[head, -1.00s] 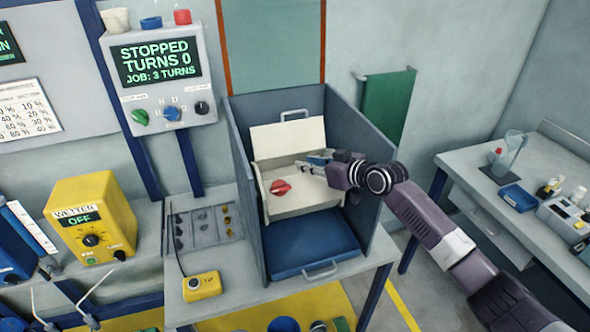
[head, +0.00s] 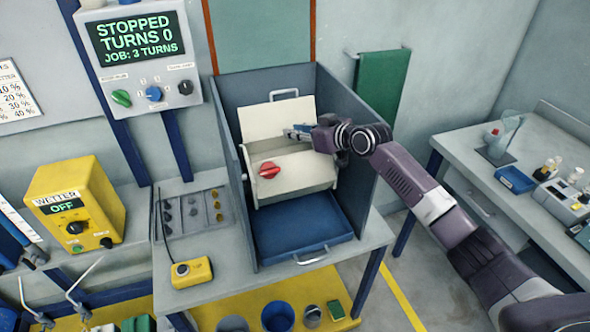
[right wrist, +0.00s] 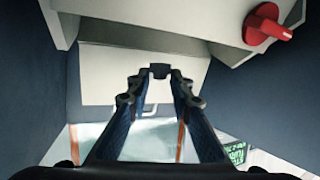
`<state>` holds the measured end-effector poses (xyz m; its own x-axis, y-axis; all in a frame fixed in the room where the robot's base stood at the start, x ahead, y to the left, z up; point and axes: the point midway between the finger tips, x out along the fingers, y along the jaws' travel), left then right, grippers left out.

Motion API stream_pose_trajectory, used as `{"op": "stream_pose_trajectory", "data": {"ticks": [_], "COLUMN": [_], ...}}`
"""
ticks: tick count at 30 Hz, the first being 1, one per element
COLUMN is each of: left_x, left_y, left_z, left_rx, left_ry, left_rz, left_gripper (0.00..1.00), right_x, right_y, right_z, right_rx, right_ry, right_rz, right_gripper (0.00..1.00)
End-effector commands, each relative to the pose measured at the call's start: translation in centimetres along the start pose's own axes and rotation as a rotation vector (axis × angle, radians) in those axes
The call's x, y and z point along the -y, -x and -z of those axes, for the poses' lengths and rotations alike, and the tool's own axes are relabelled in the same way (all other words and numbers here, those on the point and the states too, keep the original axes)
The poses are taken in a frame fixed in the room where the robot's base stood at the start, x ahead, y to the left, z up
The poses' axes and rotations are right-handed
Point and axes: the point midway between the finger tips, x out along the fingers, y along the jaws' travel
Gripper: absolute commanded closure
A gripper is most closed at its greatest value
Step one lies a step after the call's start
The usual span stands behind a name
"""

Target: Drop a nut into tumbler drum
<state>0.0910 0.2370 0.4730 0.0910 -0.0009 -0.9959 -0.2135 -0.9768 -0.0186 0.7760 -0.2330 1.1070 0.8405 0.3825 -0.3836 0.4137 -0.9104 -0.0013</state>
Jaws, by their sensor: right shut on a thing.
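The tumbler drum (head: 292,178) is a cream box with a red knob (head: 269,170) on its front, inside a blue-grey housing. Its cream lid (head: 276,118) stands open behind the opening. My right gripper (head: 297,133) reaches in from the right, with its fingertips above the drum's opening, in front of the lid. In the right wrist view its fingers close on a small dark nut (right wrist: 160,71). The drum's cream wall and red knob (right wrist: 264,24) show at the top there. The nut is too small to make out in the head view. My left gripper is out of view.
The housing's side walls (head: 345,125) stand close around the drum. A blue tray (head: 300,236) lies below it. A tray of small parts (head: 180,222) and a yellow control box (head: 190,272) sit left on the bench. The panel (head: 142,50) reads STOPPED, TURNS 0.

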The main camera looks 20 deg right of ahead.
Motion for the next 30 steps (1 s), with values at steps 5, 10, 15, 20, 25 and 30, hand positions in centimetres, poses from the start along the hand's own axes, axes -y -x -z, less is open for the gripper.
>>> {"op": "stream_pose_trajectory", "data": {"ticks": [5,10,15,20,25,30], "left_x": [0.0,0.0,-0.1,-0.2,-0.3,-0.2], "left_y": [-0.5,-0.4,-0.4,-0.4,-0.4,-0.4], "left_z": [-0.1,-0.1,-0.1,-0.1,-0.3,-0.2], "left_rx": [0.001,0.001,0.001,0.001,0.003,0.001], "left_ry": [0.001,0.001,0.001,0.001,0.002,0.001], "left_rz": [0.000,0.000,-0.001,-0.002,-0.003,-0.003], "left_gripper": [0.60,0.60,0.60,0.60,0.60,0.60], "right_x": [0.0,0.0,0.0,0.0,0.0,-0.1], "right_y": [-0.2,-0.2,-0.2,-0.2,-0.1,1.4], "right_z": [-0.5,-0.5,-0.5,-0.5,-0.6,-0.6], "right_rx": [-0.001,-0.001,-0.001,0.000,0.001,0.001], "right_ry": [0.000,0.000,0.000,0.000,0.001,0.002], "right_rz": [0.000,0.000,0.000,0.000,0.000,-0.001], "right_gripper": [1.00,0.79,0.60,0.59,0.59,0.59]}}
